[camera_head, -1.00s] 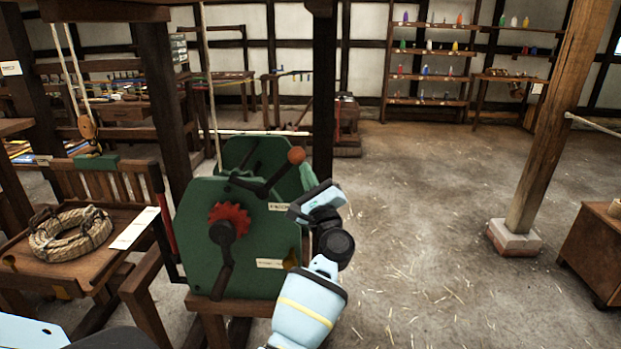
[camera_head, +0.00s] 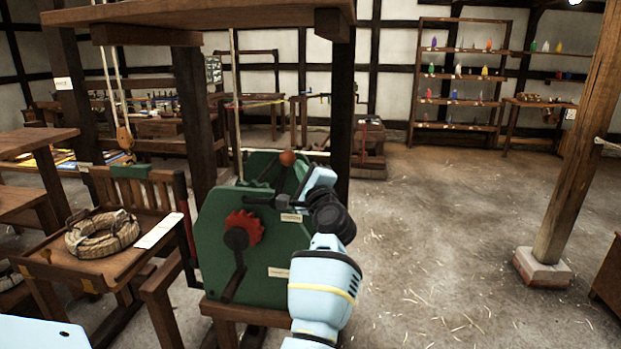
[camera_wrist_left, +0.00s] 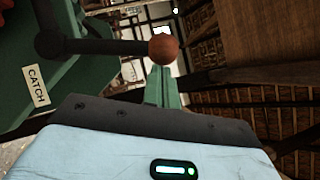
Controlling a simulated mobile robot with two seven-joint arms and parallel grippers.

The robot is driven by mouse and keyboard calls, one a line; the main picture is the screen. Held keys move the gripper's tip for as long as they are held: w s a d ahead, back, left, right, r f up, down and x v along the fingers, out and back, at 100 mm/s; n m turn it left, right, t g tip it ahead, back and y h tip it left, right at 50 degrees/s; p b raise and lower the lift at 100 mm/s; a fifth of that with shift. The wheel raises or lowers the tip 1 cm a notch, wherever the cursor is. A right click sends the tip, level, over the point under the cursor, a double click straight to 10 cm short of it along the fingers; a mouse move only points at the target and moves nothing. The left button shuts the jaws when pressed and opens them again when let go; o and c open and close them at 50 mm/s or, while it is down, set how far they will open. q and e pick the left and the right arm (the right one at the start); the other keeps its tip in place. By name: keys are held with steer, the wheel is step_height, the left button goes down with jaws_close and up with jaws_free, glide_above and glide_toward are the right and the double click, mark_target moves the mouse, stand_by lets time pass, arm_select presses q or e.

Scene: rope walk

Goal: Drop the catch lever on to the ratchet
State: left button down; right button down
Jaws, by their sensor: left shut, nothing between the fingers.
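The catch lever is dark, with an orange-brown ball knob (camera_head: 287,158) standing above the green winch frame (camera_head: 217,262). The red toothed ratchet (camera_head: 244,226) is on the frame's front face, with a dark crank in front of it. The lever's dark lower part lies close above the ratchet; contact there is too small to tell. My left gripper (camera_head: 303,166) is at the frame's upper right, beside the knob. In the left wrist view, its green fingers (camera_wrist_left: 163,72) are shut and empty, their tips just below the knob (camera_wrist_left: 164,48). I cannot tell whether they touch. My right gripper is out of view.
A wooden post and overhead beam stand close behind the winch. A coil of rope (camera_head: 103,234) lies on a wooden tray at the left. A bare post on a stone foot (camera_head: 541,266) stands at the right. The floor (camera_head: 430,245) between is clear.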

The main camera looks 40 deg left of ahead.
mark_target(285, 159)
arm_select(q)
steer(key=shift+s+a+r+n, duration=0.15)
steer(key=shift+s+a+r, duration=0.2)
steer(key=shift+a, duration=0.25)
steer(key=shift+s+a+r+n, duration=0.15)
steer(key=shift+s+a+r, duration=0.15)
steer(key=shift+a, duration=0.25)
steer(key=shift+s+a+r, duration=0.15)
steer(key=shift+s+a, duration=0.1)
steer(key=shift+a, duration=0.05)
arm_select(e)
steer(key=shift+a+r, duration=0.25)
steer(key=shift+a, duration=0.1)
arm_select(q)
steer(key=shift+s+a+r, duration=0.1)
steer(key=shift+a+r, duration=0.05)
steer(key=shift+a, duration=0.05)
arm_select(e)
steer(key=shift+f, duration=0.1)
